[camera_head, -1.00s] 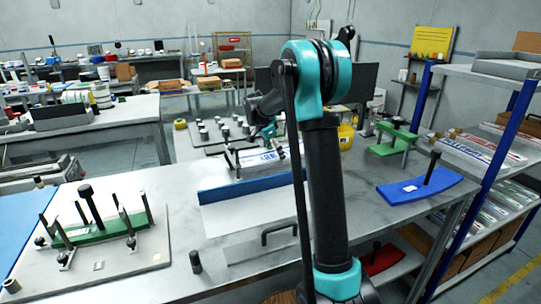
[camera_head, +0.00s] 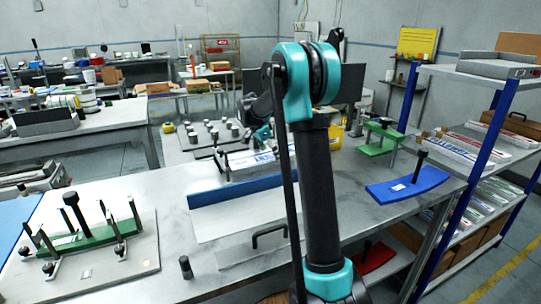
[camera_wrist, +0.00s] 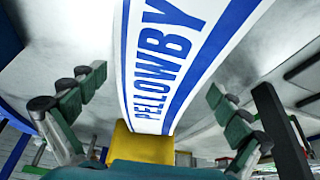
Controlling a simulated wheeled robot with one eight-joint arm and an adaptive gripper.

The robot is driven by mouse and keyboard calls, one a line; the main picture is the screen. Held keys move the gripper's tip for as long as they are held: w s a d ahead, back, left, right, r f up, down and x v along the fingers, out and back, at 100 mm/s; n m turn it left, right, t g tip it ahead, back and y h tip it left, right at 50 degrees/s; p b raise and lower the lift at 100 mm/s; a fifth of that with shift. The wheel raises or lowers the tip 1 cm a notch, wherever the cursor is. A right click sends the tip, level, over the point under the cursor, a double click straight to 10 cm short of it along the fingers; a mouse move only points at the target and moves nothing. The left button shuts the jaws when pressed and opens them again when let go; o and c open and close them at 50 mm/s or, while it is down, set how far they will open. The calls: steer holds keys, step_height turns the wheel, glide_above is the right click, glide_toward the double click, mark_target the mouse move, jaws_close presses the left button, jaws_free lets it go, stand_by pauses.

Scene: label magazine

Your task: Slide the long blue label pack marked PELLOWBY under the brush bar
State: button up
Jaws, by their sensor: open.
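The long PELLOWBY pack (camera_wrist: 178,50) is white with blue stripes and blue lettering. In the wrist view it runs from the top edge down toward a yellow part (camera_wrist: 150,143). My gripper (camera_wrist: 156,84) is open, with one green-padded finger on each side of the pack and a gap to it on both sides. In the head view a white pack with blue lettering (camera_head: 250,160) lies behind the blue fence, below my gripper (camera_head: 262,134); my arm hides part of it. I cannot clearly make out the brush bar.
A blue curved block with a black post (camera_head: 408,186) and a green stand (camera_head: 378,140) are on the table's right. A green clamp fixture (camera_head: 85,238) stands at the left. A blue-posted shelf (camera_head: 440,183) borders the right side. A black handle (camera_head: 268,234) is in front.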

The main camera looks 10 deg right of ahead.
steer(key=v, duration=1.2)
